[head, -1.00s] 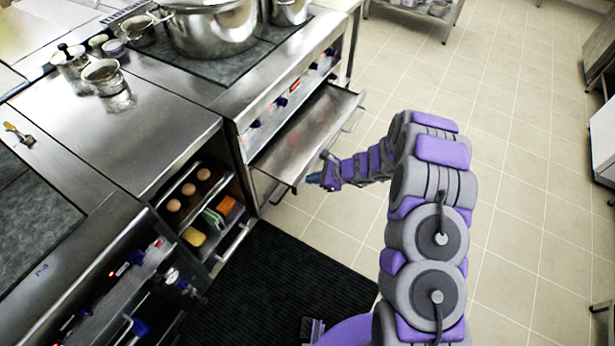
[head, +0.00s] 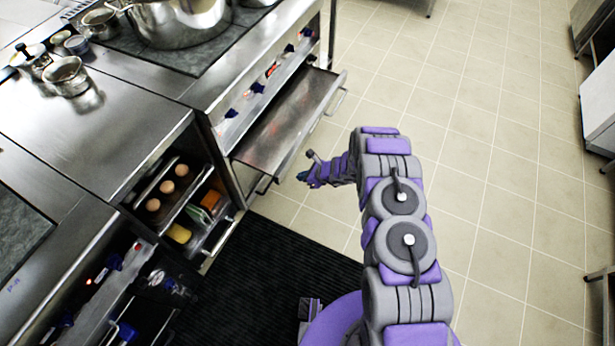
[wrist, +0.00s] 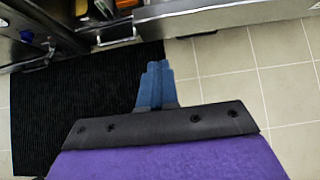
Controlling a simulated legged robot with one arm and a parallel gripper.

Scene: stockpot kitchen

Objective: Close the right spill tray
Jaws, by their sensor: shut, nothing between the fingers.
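The right spill tray (head: 288,122) is a flat steel drawer pulled out from below the knobs of the stove at the back. It has a bar handle (head: 336,101) along its front edge. My gripper (head: 304,176) is by the tray's near front corner, just outside it; I cannot tell whether it touches. In the wrist view my gripper (wrist: 157,75) shows two blue fingers pressed together with nothing between them. They point toward the steel front (wrist: 220,15) at the top of that view.
A cabinet holds trays with eggs (head: 167,187) and other food left of the tray. A black mat (head: 270,275) lies on the floor before it. A large pot (head: 182,20) stands on the stove. The tiled floor (head: 480,140) to the right is clear.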

